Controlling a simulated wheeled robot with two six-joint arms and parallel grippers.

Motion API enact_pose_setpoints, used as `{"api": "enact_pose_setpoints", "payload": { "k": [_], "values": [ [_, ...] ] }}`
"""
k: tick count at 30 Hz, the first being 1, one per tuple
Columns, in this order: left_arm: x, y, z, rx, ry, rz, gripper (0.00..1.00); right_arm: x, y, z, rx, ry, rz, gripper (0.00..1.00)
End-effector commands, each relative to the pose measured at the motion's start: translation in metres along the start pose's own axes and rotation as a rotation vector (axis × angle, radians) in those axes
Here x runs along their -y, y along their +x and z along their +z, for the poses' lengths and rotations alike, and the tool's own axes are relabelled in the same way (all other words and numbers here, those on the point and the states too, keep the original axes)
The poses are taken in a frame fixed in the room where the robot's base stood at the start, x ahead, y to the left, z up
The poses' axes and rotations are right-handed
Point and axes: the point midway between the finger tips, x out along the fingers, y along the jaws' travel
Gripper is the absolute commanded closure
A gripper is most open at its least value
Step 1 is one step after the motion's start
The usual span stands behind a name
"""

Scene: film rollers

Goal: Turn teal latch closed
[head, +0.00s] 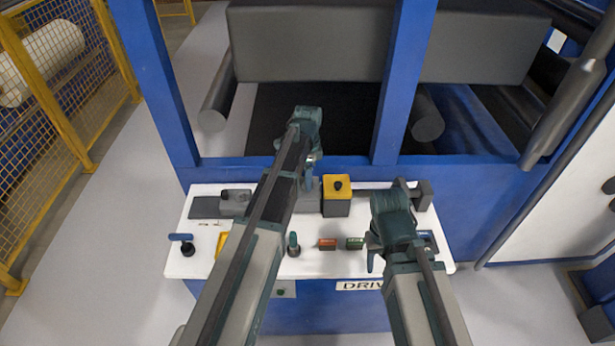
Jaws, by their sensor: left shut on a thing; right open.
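A small upright teal latch handle (293,241) on a dark base stands on the white control panel (190,264), just right of my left forearm. My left gripper (310,180) reaches past it to the back of the panel and points down beside a grey block (302,197). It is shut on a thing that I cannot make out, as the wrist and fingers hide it. My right gripper (372,254) is open over the right part of the panel, apart from the teal latch. My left arm hides part of the panel's middle.
A blue-handled lever (182,238) stands at the panel's left. A yellow-topped box with a black knob (337,187) stands at the back. Red (327,243) and green (355,243) parts lie between the teal latch and my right gripper. Blue machine posts (402,80) rise behind.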

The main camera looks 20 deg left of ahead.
Motion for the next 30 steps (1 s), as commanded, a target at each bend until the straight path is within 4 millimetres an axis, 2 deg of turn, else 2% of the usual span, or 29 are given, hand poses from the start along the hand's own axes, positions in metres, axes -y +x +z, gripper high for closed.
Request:
{"api": "enact_pose_setpoints", "payload": {
  "k": [18, 19, 24, 30],
  "values": [
    [0.0000, 0.0000, 0.0001, 0.000, 0.038, 0.000, 0.88, 0.0000, 0.0000, 0.0000, 0.000, 0.000, 0.000, 0.50],
    [0.0000, 0.0000, 0.0001, 0.000, 0.038, 0.000, 0.31, 0.0000, 0.0000, 0.0000, 0.000, 0.000, 0.000, 0.50],
    [0.0000, 0.0000, 0.0001, 0.000, 0.038, 0.000, 0.03, 0.0000, 0.0000, 0.0000, 0.000, 0.000, 0.000, 0.50],
    [0.0000, 0.0000, 0.0000, 0.000, 0.037, 0.000, 0.03, 0.0000, 0.0000, 0.0000, 0.000, 0.000, 0.000, 0.50]
  ]
}}
